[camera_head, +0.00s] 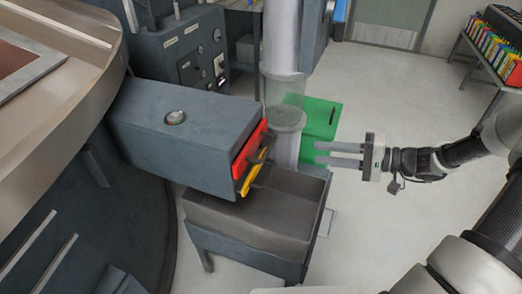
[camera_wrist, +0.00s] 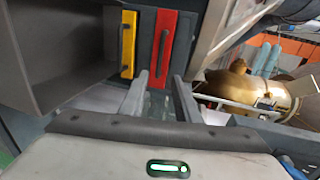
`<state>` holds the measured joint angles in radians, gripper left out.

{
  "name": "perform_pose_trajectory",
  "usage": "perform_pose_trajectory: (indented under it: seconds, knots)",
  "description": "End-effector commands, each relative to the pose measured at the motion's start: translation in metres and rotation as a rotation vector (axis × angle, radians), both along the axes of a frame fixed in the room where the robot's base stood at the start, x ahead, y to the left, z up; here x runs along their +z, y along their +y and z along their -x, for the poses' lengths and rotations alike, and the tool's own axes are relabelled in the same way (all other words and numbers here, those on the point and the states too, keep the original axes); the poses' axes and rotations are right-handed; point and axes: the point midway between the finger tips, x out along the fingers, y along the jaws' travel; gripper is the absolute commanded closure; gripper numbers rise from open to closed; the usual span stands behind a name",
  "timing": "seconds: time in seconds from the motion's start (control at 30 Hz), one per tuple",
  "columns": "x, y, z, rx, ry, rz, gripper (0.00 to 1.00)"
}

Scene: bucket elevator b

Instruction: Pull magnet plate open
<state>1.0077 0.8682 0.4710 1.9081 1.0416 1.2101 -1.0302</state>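A grey box housing (camera_head: 185,135) has a red plate (camera_head: 250,148) and a yellow plate (camera_head: 252,178) at its right end, each with a dark handle. Which one is the magnet plate cannot be told. In the wrist view the yellow plate (camera_wrist: 127,50) is left of the red plate (camera_wrist: 160,58), and both look seated in the grey face. My gripper (camera_head: 318,154) is to the right of the plates, apart from them, its fingers pointing left towards them. In the wrist view my gripper (camera_wrist: 159,92) shows two separated fingers with nothing held between them.
An open grey bin (camera_head: 260,215) stands below the plates. A clear and white vertical pipe (camera_head: 285,100) and a green box (camera_head: 320,118) are behind. A control cabinet (camera_head: 185,55) is at the back left. The floor right of the bin is clear.

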Motion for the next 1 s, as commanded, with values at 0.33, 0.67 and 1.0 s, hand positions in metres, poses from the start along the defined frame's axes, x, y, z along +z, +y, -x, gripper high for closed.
perform_pose_trajectory:
  seconds: [0.33,0.67,1.0]
  knots:
    - [-0.014,0.058,-0.021,0.008,0.002,-0.002,0.71]
    - [-0.029,0.122,-0.048,0.007,0.002,-0.001,0.71]
    - [-0.035,0.154,-0.062,0.005,0.001,0.001,0.71]
